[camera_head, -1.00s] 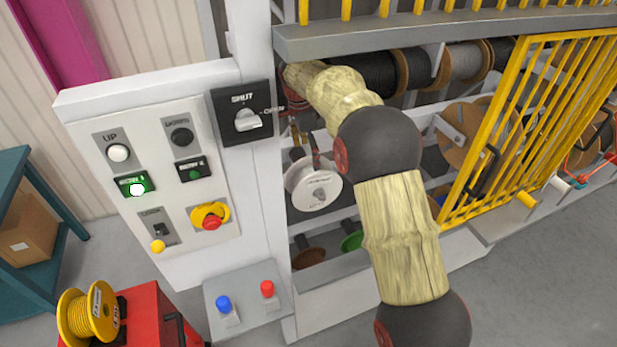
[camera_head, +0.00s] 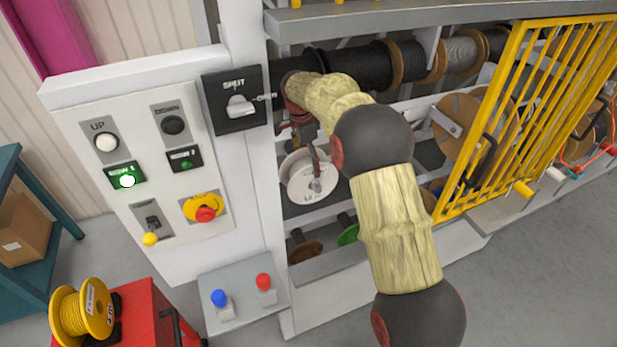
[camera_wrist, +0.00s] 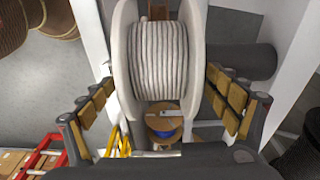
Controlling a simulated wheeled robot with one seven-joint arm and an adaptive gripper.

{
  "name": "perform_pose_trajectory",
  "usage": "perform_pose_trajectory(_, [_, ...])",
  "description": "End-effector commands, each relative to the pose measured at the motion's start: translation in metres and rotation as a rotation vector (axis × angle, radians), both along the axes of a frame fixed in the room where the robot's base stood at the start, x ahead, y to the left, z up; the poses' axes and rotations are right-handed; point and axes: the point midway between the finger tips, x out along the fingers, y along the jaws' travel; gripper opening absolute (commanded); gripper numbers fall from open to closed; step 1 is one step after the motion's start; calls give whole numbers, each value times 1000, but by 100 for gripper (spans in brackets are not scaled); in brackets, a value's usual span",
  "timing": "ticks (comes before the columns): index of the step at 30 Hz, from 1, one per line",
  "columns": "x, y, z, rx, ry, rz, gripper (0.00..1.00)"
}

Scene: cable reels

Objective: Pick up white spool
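The white spool (camera_head: 312,181) sits on the rack just right of the control panel, its round flange facing out. In the wrist view the white spool (camera_wrist: 158,60) fills the top middle, with pale cable wound between two flanges. My gripper (camera_wrist: 160,82) is open, with padded fingers on the left and right of the spool, close to its flanges. I cannot tell whether the pads touch them. In the head view my gripper (camera_head: 306,150) is at the spool's upper part, partly hidden by my arm.
A white control panel (camera_head: 150,178) stands left of the spool. A yellow barred gate (camera_head: 535,110) is at right. Black and grey reels (camera_head: 370,68) hang above; a green spool (camera_head: 349,234) and a brown one (camera_head: 306,251) sit below. A yellow spool (camera_head: 82,312) stands on a red cart.

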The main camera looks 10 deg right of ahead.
Motion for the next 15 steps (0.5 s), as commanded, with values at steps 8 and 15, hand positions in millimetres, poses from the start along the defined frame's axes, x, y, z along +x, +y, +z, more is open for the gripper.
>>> perform_pose_trajectory(8, [0,0,0,0,1,0,71])
perform_pose_trajectory(15, [0,0,0,0,1,0,58])
